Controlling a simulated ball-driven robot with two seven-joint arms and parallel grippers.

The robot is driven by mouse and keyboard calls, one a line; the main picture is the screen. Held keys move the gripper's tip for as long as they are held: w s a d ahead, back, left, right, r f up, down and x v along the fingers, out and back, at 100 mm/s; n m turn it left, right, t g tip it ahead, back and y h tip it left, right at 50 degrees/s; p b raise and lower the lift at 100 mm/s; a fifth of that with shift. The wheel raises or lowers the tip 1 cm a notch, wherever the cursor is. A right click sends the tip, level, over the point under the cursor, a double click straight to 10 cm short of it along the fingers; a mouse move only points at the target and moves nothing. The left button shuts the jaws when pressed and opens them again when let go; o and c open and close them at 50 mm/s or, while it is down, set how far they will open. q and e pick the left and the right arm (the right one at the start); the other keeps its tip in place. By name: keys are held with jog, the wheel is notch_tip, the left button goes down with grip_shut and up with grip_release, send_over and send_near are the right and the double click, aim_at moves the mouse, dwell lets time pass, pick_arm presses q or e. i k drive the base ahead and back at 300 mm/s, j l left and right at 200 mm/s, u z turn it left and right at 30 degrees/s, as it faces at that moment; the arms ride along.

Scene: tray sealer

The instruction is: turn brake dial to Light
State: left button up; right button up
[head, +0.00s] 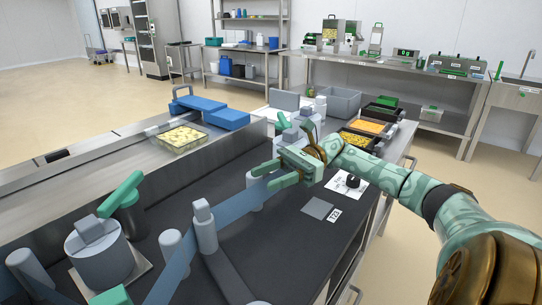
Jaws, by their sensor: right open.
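A black dial (352,182) sits on a white marked plate (340,187) on the dark machine top, right of centre. Its printed words and pointer setting are too small to read. My right gripper (263,178) reaches in from the right, above the machine top. Its two green fingers point left and are apart, with nothing seen between them. It is left of the dial and not touching it; my right forearm passes just behind the dial. My left gripper is not in view.
A blue film band (235,208) runs past grey rollers (204,228) below my right gripper. A grey drum (100,258) with a green handle stands at left. A filled clear tray (180,138) lies beyond. Bins of yellow and orange food (366,126) stand behind my forearm.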

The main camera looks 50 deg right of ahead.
aim_at(352, 181)
jog(key=k, duration=1)
